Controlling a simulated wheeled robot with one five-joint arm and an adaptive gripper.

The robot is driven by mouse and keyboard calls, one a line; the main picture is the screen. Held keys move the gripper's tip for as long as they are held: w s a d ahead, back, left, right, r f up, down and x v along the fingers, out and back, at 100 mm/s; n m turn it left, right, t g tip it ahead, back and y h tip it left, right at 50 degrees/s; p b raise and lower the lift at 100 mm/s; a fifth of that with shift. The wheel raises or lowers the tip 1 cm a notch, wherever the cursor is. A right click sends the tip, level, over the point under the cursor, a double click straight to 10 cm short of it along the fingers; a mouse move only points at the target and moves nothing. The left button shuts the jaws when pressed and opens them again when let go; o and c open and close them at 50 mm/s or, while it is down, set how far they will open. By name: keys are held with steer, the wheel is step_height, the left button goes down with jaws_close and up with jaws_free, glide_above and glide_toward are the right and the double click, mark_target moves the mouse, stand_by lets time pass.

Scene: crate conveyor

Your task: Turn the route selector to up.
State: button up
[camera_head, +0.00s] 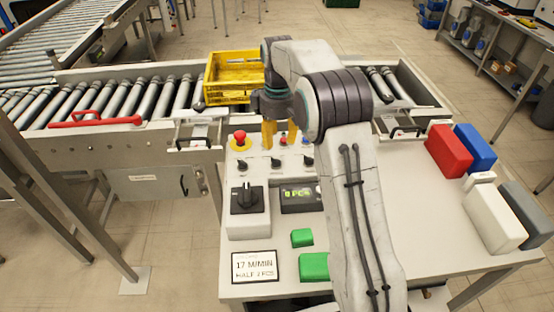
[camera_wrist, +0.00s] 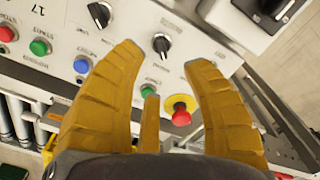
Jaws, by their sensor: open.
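A control panel (camera_head: 262,149) carries a row of small black rotary knobs. The labels are too small to tell which is the route selector.
A red emergency button (camera_head: 239,135) stands at the panel's left, close to a finger in the wrist view (camera_wrist: 180,110). A counter display (camera_head: 299,196) and green blocks (camera_head: 314,266) lie nearer. A yellow crate (camera_head: 226,92) sits on the conveyor behind. Coloured blocks (camera_head: 449,151) stand right.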

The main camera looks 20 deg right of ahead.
mark_target(276, 162)
steer(key=shift+w+f, duration=0.35)
steer(key=shift+f, duration=4.05)
steer(key=shift+o, duration=0.2)
jaws_close()
